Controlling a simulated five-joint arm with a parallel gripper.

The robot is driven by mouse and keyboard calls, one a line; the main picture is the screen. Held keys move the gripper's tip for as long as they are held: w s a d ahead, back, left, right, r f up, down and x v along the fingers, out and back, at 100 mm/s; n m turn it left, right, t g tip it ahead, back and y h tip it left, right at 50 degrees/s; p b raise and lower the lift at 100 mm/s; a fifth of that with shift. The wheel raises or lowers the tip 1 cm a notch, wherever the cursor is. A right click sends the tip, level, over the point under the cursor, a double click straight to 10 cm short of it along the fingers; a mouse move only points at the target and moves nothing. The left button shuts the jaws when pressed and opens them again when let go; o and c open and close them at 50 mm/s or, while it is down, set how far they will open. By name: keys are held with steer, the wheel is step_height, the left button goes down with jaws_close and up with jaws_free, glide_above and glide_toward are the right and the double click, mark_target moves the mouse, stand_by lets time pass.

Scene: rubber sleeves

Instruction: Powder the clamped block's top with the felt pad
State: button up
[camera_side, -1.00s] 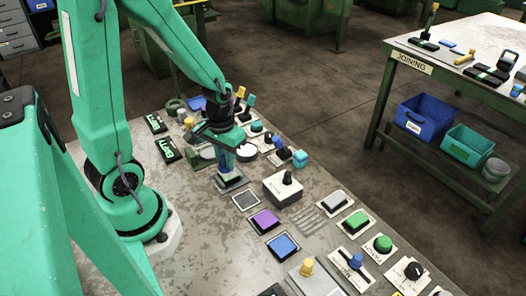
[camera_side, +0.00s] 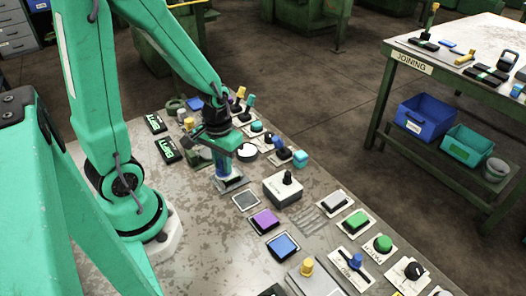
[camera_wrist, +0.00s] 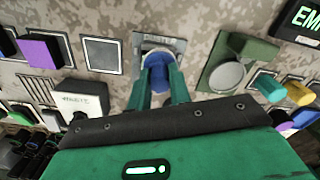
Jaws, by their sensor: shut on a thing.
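My gripper (camera_wrist: 157,98) is shut on a blue cylindrical piece (camera_wrist: 158,72), likely the felt pad's handle. The blue piece also shows between the jaws in the side view (camera_side: 222,168). It is upright over a small light-edged plate (camera_side: 232,184); I cannot tell whether it touches. The pad's underside is hidden. In the wrist view a green fixture (camera_wrist: 252,48) with a round grey top (camera_wrist: 227,76) stands just right of the gripper. It may be the clamped block's holder, but I cannot tell. My arm partly hides it in the side view.
A white box with a black knob (camera_side: 283,190) stands close to the right of the gripper. A flat grey square (camera_side: 246,200), a purple pad (camera_side: 265,221) and a blue pad (camera_side: 283,246) lie nearer the camera. Several coloured knobs crowd the far side.

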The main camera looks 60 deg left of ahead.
steer(key=shift+s+d, duration=0.1)
steer(key=shift+d, duration=0.75)
steer(key=shift+w, duration=0.25)
steer(key=shift+w, duration=1.3)
steer(key=shift+a, duration=0.15)
steer(key=shift+s+a, duration=0.15)
steer(key=shift+a, duration=0.95)
steer(key=shift+s, duration=0.2)
